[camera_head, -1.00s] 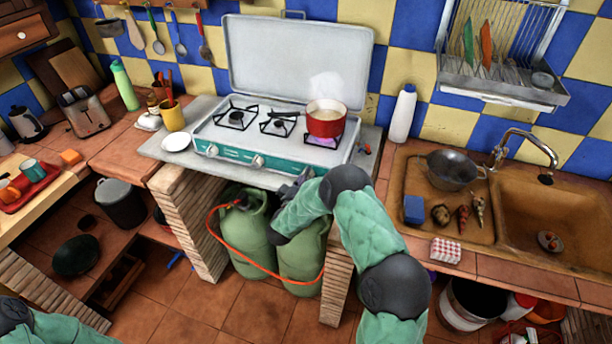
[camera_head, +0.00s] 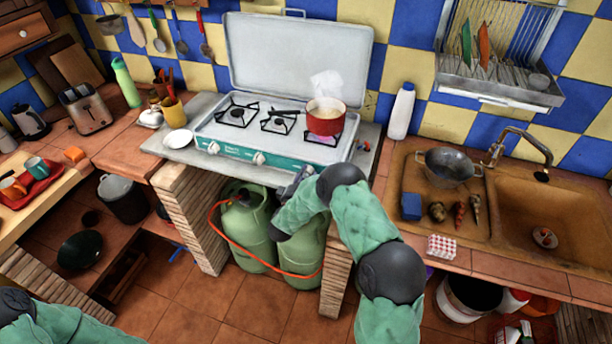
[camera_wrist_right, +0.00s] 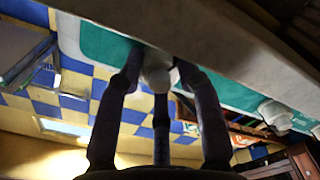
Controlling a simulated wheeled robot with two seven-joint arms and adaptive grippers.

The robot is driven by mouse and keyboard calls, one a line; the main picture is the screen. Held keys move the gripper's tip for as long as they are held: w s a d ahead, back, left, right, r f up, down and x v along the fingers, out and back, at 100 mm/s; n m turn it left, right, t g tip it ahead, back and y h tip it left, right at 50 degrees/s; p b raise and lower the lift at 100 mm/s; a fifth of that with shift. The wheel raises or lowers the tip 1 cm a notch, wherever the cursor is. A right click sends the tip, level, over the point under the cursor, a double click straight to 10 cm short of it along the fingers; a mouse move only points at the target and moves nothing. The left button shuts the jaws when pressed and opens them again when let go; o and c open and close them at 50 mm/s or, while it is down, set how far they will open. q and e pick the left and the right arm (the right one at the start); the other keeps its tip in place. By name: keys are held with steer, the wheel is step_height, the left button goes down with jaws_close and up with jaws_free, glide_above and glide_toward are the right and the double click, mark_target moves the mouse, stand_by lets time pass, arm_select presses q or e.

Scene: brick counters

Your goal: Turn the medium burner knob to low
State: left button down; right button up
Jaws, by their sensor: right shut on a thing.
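The gas stove (camera_head: 185,150) has a teal front panel with a row of white knobs. The left knob (camera_head: 213,148) and middle knob (camera_head: 259,158) show in the head view; the right knob is hidden there by my right gripper (camera_head: 296,183). In the right wrist view, my right gripper (camera_wrist_right: 157,85) is shut on that right knob (camera_wrist_right: 157,66), with its dark fingers around it. A red pot (camera_head: 326,122) steams on the right burner, over a purple flame (camera_head: 322,140). My left gripper is out of view.
Two green gas bottles (camera_head: 245,228) with an orange hose stand under the stove, close below my right arm. A white bottle (camera_head: 401,112) and a sink (camera_head: 520,210) are to the right.

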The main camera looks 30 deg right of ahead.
stand_by(0.3)
steer(key=o, duration=0.9)
steer(key=shift+c, duration=0.2)
steer(key=shift+a, duration=0.1)
steer(key=v, duration=1.2)
